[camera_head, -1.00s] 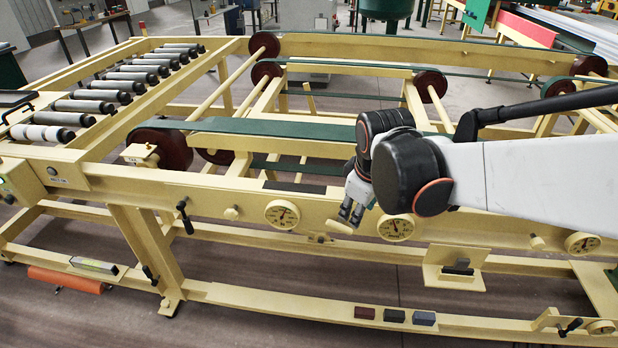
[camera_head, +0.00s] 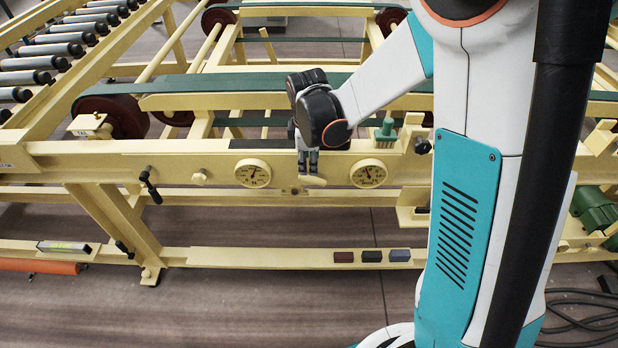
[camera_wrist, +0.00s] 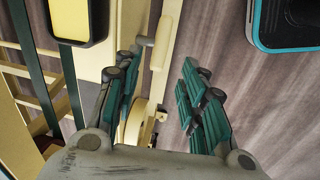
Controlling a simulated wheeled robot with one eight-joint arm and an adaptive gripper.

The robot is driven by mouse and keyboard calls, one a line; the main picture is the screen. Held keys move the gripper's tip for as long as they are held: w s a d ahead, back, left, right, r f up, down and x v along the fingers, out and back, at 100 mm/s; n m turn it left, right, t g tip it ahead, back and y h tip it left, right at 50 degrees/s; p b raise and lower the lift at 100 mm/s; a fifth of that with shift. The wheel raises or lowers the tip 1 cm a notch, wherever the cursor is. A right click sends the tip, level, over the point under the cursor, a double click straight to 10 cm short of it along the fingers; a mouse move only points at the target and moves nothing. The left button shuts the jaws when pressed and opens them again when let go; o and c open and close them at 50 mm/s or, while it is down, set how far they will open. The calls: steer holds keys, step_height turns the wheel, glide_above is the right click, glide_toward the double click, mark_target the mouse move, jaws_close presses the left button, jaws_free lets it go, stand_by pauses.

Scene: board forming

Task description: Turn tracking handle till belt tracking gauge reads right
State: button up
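A cream handle (camera_head: 312,181) sticks out from the front beam of the cream conveyor frame, between two round cream gauges. The left gauge (camera_head: 252,173) and right gauge (camera_head: 368,173) have dark needles, too small to read exactly. My gripper (camera_head: 307,170) points down right at the handle. In the wrist view my gripper (camera_wrist: 158,85) has its fingers apart, with floor visible between them. The cream handle (camera_wrist: 160,45) shows around and beyond the fingertips; I cannot tell whether they touch it. A gauge (camera_wrist: 134,122) is partly hidden behind the left fingers.
A black crank handle (camera_head: 150,185) is on the beam at left. Red, dark and blue blocks (camera_head: 371,256) lie on the lower rail. A green-bristled brush (camera_head: 385,131) stands on the frame. Green belts (camera_head: 200,84) run behind the beam.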

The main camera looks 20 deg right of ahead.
mark_target(310, 177)
steer(key=f+b, duration=0.1)
steer(key=f, duration=0.2)
steer(key=w+f+b, duration=0.1)
steer(key=f, duration=0.1)
steer(key=f+b, duration=0.1)
steer(key=f, duration=0.2)
steer(key=shift+w+d+f, duration=0.2)
steer(key=shift+d+f, duration=0.1)
steer(key=shift+f, duration=0.05)
steer(key=shift+c, duration=0.3)
jaws_close()
